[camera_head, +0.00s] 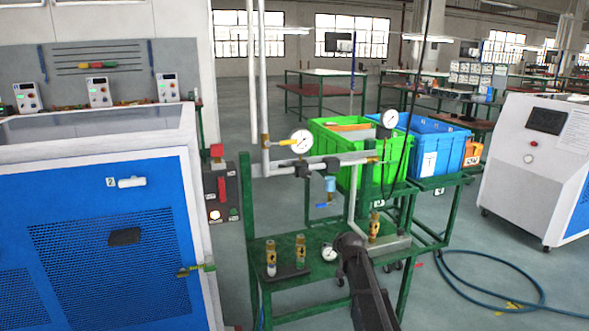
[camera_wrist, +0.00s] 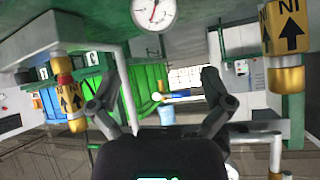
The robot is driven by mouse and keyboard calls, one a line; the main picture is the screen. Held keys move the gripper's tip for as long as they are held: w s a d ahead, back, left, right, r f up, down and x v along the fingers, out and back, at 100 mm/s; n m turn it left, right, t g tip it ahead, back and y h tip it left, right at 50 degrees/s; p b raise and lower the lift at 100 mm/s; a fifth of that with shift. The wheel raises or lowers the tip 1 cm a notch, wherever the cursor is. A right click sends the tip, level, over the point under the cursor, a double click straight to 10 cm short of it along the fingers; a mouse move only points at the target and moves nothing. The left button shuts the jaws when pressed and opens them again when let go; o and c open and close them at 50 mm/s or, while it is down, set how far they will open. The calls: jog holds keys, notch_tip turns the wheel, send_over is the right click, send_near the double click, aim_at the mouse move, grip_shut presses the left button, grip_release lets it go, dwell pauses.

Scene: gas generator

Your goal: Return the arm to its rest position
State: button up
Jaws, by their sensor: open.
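My arm (camera_head: 368,285) reaches over the green stand (camera_head: 290,277) from the front. Its dark end, my gripper (camera_head: 350,243), is beside a small loose gauge (camera_head: 328,253). In the wrist view my gripper (camera_wrist: 158,88) has its two fingers spread wide, with nothing held between them. That view looks turned over. A round gauge (camera_wrist: 152,12) shows at its top. Brass cylinders with arrow labels show at the left (camera_wrist: 72,97) and upper right (camera_wrist: 285,32). In the head view, brass cylinders (camera_head: 271,257) stand on the stand, another (camera_head: 374,226) right of my gripper.
Pipework with a white gauge (camera_head: 302,141) and a second gauge (camera_head: 390,118) rises behind my gripper. Green (camera_head: 340,165) and blue (camera_head: 425,150) crates stand behind it. A blue machine (camera_head: 110,240) is at left, a white cabinet (camera_head: 530,165) at right. A hose (camera_head: 480,300) lies on the floor.

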jog(key=s+f+g, duration=0.2)
jog(key=s+g, duration=0.1)
jog(key=s, duration=0.9)
jog(key=s+d+f+g+h, duration=0.1)
jog(key=s+f+g, duration=0.25)
jog(key=s, duration=0.85)
jog(key=s+f+g, duration=0.2)
jog(key=s+g, duration=0.2)
jog(key=s, duration=0.7)
notch_tip(320, 180, up, 25)
jog(key=s+p, duration=0.1)
jog(key=p, duration=2.3)
jog(key=shift+f+n, duration=0.2)
jog(key=shift+n, duration=0.1)
